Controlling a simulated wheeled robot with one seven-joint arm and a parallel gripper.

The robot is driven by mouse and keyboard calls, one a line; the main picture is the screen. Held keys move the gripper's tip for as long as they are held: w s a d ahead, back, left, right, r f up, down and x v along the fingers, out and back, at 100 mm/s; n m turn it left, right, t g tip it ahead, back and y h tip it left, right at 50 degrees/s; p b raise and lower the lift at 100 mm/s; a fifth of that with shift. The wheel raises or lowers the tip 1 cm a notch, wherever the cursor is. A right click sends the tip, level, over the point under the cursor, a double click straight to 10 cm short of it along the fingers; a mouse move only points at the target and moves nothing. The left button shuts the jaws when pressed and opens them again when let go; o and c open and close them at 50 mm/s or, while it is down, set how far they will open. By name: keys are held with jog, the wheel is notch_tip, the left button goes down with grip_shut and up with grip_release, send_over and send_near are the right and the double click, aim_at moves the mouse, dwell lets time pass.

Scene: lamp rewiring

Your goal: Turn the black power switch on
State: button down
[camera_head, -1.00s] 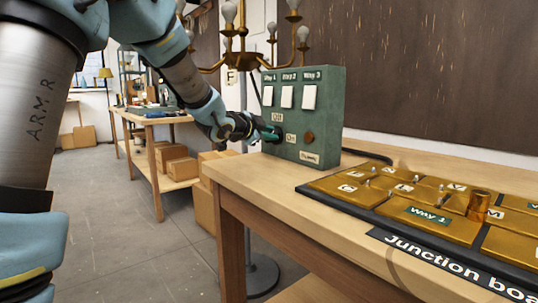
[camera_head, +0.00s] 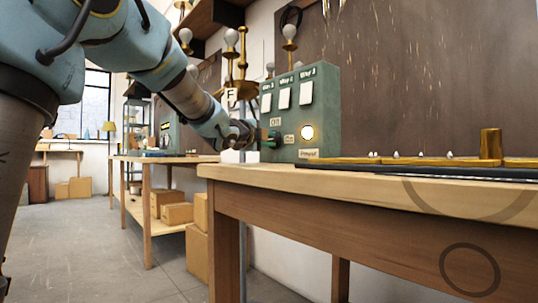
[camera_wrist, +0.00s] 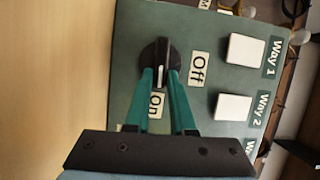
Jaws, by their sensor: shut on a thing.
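The black power switch (camera_wrist: 163,65) is a rotary knob on the front of the green control box (camera_head: 325,105). In the wrist view my gripper (camera_wrist: 160,82) has its two teal fingers shut on the knob's raised bar. The knob's white mark points toward the "On" label (camera_wrist: 155,104), with the "Off" label (camera_wrist: 197,69) to its right. In the head view my gripper (camera_head: 267,139) is at the box's lower left, largely covering the switch. The round indicator (camera_head: 307,132) on the box glows bright.
Three white switches, Way 1 to Way 3 (camera_head: 285,98), sit above the knob. The box stands on a wooden table (camera_head: 390,186) with the brass junction board (camera_head: 400,161) to the right. Another bench (camera_head: 150,185) stands behind left.

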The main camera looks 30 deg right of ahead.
jog(key=shift+f+m+b, duration=0.1)
jog(key=shift+m+b, duration=0.2)
jog(key=shift+b, duration=0.35)
jog(key=c, duration=0.8)
grip_release()
jog(key=shift+o, duration=0.2)
jog(key=p+v, duration=0.1)
jog(key=v, duration=0.9)
jog(key=shift+s+a, duration=0.2)
jog(key=shift+a, duration=0.15)
jog(key=shift+f, duration=0.1)
